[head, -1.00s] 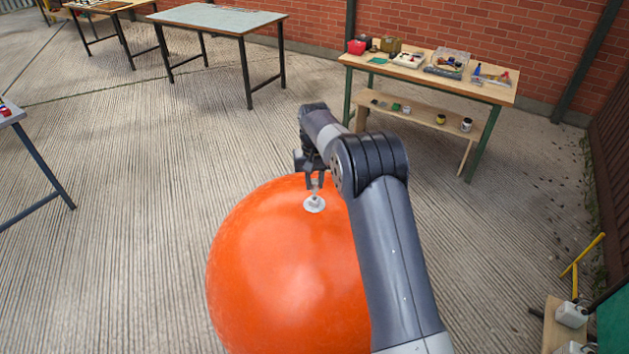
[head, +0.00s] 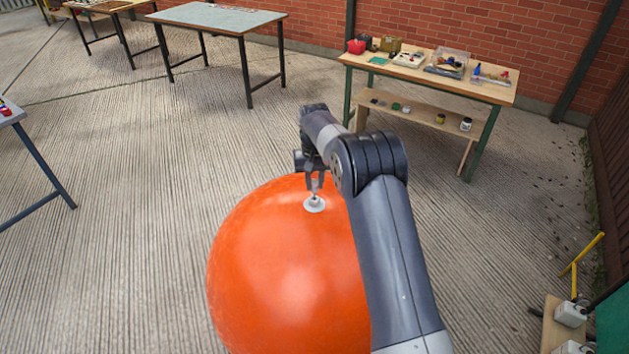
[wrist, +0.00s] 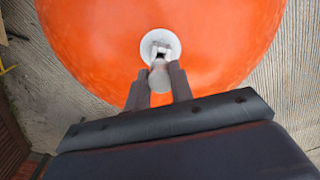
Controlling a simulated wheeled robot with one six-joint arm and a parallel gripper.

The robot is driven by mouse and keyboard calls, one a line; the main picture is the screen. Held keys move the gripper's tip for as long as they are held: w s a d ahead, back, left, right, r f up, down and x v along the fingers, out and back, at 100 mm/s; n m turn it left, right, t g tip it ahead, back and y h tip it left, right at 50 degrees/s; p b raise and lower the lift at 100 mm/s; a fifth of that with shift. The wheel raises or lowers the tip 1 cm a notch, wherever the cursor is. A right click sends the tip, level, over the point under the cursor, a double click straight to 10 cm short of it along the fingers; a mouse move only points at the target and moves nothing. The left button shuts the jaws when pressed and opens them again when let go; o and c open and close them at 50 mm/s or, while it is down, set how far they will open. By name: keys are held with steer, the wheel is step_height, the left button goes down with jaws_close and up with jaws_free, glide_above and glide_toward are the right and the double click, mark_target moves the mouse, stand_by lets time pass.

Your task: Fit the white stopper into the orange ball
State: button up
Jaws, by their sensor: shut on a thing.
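The large orange ball (head: 275,270) stands on the ground below my arm and fills the top of the wrist view (wrist: 90,45). A round white disc, the valve seat (head: 314,207), lies on top of the ball; it also shows in the wrist view (wrist: 173,41). My gripper (head: 314,184) is just above this disc, pointing down. In the wrist view its two fingers (wrist: 160,82) are shut on the pale white stopper (wrist: 159,77). The stopper's far end overlaps the disc; I cannot tell whether it is inside the opening.
A wooden workbench (head: 430,72) with tools and boxes stands behind on the right. A grey-topped table (head: 215,17) stands at the back. A yellow-handled tool (head: 588,254) and white containers (head: 570,314) are at the right edge. The concrete around the ball is clear.

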mark_target(314, 191)
steer(key=shift+f, duration=0.25)
steer(key=shift+f+b, duration=0.8)
steer(key=shift+f, duration=0.6)
steer(key=o, duration=1)
step_height(314, 191, up, 11)
steer(key=shift+f+b, duration=0.1)
steer(key=shift+b, duration=0.45)
step_height(314, 191, down, 11)
steer(key=shift+r+p, duration=0.2)
steer(key=shift+p, duration=0.45)
steer(key=shift+r, duration=0.4)
